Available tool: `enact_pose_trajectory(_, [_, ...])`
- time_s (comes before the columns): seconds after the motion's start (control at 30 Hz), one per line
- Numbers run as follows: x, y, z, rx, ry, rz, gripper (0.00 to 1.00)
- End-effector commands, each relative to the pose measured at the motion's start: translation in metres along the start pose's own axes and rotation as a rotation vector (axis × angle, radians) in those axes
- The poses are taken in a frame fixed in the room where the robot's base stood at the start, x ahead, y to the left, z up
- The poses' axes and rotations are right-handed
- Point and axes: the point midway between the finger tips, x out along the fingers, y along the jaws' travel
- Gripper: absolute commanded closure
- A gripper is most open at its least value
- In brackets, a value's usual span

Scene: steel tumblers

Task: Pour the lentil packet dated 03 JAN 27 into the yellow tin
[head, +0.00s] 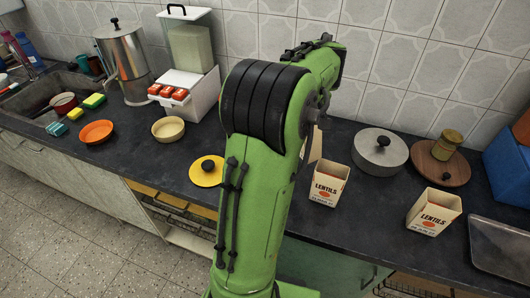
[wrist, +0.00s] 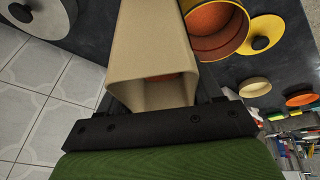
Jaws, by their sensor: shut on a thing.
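My gripper (wrist: 163,108) is shut on a plain beige packet (wrist: 152,40) in the wrist view. The packet's open mouth faces the camera, with a little orange visible inside; its date is not in view. The yellow tin (wrist: 243,38) stands close beside it, open, its inside orange-brown; I cannot tell whether that is lentils. In the head view my arm hides the tin and gripper, and only a beige edge of the held packet (head: 315,146) shows. Two more lentil packets stand upright on the counter, one nearer (head: 328,185) and one farther right (head: 433,212); their dates are too small to read.
A yellow lid (head: 207,171) lies left of my arm. A lidded steel pot (head: 377,158) and a wooden board (head: 424,168) with a jar are at the back right. Bowls, a dispenser and a sink are left.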

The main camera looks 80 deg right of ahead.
Motion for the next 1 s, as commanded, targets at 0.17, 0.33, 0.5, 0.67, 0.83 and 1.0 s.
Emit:
enact_pose_trajectory(0.17, [0.001,-0.002,-0.001,-0.008,-0.007,0.019,1.00])
enact_pose_trajectory(0.33, [0.001,-0.004,-0.002,-0.014,-0.016,0.035,1.00])
enact_pose_trajectory(0.5, [0.003,-0.006,-0.003,-0.025,-0.033,0.060,1.00])
enact_pose_trajectory(0.67, [0.004,-0.009,-0.004,-0.035,-0.049,0.084,1.00])
enact_pose_trajectory(0.83, [0.004,-0.011,-0.005,-0.046,-0.064,0.109,1.00])
enact_pose_trajectory(1.0, [0.006,-0.016,-0.008,-0.062,-0.089,0.147,1.00])
